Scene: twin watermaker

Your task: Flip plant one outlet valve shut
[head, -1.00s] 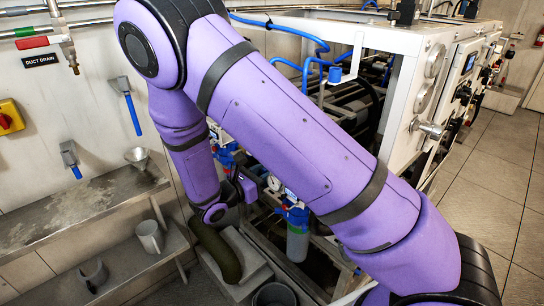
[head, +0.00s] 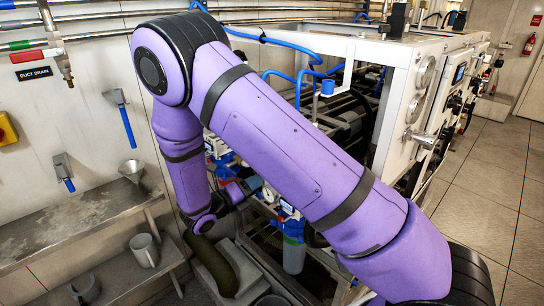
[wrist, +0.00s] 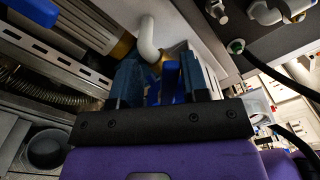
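In the wrist view, my gripper (wrist: 164,82) has two dark blue fingers standing apart. A blue valve handle (wrist: 173,75) shows between them, closer to the right finger. I cannot tell whether either finger touches it. A brass fitting (wrist: 155,66) and a white bent pipe (wrist: 148,38) lie just beyond. No label shows which plant this valve serves. In the head view, my purple arm reaches down towards the frame's left side, and my fingers are hidden there. Part of another blue handle (wrist: 32,11) shows at the wrist view's top left corner.
The white machine frame (head: 345,48) with gauges stands right of my arm. A blue-capped filter housing (head: 293,245) sits low inside it. Tiled floor (head: 480,190) at right is clear.

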